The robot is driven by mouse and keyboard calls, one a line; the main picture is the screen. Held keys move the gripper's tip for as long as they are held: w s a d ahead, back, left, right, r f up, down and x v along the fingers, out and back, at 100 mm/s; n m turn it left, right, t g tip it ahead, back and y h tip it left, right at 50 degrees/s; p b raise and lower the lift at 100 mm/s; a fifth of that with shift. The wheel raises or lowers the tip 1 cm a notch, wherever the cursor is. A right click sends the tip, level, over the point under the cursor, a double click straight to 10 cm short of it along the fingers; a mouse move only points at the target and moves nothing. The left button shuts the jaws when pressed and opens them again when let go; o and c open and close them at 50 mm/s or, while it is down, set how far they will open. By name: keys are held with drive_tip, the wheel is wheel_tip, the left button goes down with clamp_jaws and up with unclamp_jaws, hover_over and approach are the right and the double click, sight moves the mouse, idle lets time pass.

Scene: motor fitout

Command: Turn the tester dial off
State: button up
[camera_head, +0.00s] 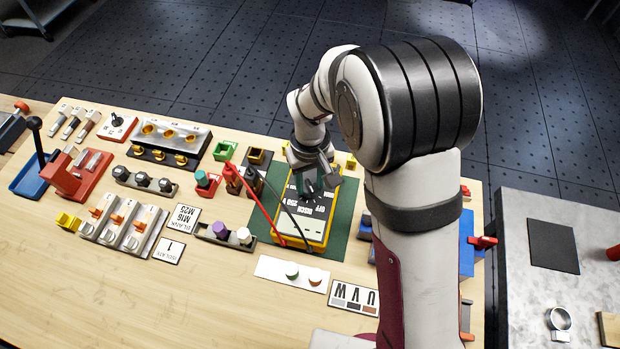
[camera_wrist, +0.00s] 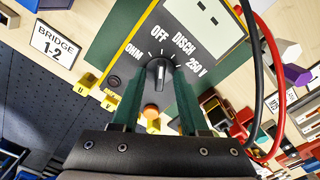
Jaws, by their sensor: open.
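My gripper (camera_wrist: 159,84) is open, with one green finger on each side of the dial; touching cannot be told. In the head view my gripper (camera_head: 312,188) is over the tester and hides its dial.
Red and black leads (camera_head: 262,208) run across the tester's left side. A block with purple and white knobs (camera_head: 222,233) stands to its left. Bare wood is clear at the front left.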

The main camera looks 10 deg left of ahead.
sight(310, 185)
wheel_tip(310, 185, up, 16)
drive_tip(key=shift+f, duration=0.15)
idle(0.3)
drive_tip(key=s+d+r+m, duration=0.2)
drive_tip(key=s+d+m, duration=0.4)
drive_tip(key=d, duration=0.4)
drive_tip(key=s+d+f+m+y, duration=0.1)
drive_tip(key=s+d+m, duration=0.2)
drive_tip(key=s, duration=0.4)
drive_tip(key=s+d+f+m, duration=0.1)
drive_tip(key=s+d+m, duration=0.2)
drive_tip(key=s, duration=0.4)
drive_tip(key=shift+s+f+m+y, duration=0.2)
drive_tip(key=shift+f+m+y, duration=0.2)
